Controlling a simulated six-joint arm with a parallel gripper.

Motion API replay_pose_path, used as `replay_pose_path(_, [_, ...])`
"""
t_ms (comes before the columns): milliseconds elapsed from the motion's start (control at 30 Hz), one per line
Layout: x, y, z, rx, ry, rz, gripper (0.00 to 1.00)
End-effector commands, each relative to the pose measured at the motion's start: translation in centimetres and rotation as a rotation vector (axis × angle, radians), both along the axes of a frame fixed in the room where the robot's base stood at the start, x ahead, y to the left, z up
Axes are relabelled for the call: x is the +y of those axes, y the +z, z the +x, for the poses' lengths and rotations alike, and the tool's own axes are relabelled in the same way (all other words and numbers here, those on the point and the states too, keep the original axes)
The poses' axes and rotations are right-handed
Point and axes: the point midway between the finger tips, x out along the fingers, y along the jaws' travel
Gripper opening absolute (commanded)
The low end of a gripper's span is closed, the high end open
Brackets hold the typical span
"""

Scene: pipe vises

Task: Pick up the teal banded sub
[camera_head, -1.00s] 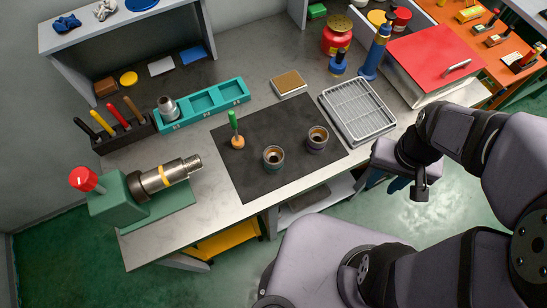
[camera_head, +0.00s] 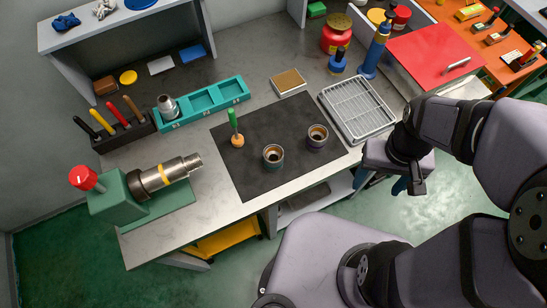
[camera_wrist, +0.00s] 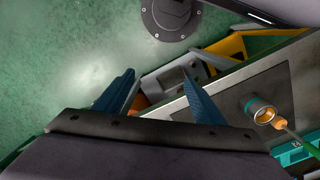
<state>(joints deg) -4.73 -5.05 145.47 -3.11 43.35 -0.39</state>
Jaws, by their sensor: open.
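The teal banded sub (camera_head: 273,157) stands upright on the dark mat (camera_head: 255,182), its open end facing up. It also shows in the wrist view (camera_wrist: 257,105) at the right, beside a green-handled brush. A second short sub (camera_head: 317,137) with a darker, purplish band stands on the mat to its right. My gripper (camera_head: 416,188) hangs off the front edge of the bench, to the right of both subs and apart from them. In the wrist view my gripper (camera_wrist: 160,88) has its two blue fingers spread, with nothing between them.
A wire rack tray (camera_head: 358,110) lies right of the mat. A green vise (camera_head: 118,196) holds a yellow-banded pipe (camera_head: 162,175) at the left. A teal tray (camera_head: 205,101) sits behind. The mat's front is clear.

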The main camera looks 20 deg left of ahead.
Motion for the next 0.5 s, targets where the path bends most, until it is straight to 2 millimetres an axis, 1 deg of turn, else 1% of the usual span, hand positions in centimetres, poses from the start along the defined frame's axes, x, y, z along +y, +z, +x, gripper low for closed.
replay_pose_path(33, [0.5,-0.4,-0.4,0.036,0.075,-0.021,0.64])
replay_pose_path(167, [1.5,-1.1,-1.5,0.142,0.312,-0.107,0.64])
replay_pose_path(300, [2.2,-1.7,-2.3,0.265,0.622,-0.245,0.64])
replay_pose_path(400, [2.7,-1.8,-2.3,0.341,0.843,-0.365,0.64])
replay_pose_path(500, [3.5,-1.8,-1.9,0.403,1.055,-0.500,0.64])
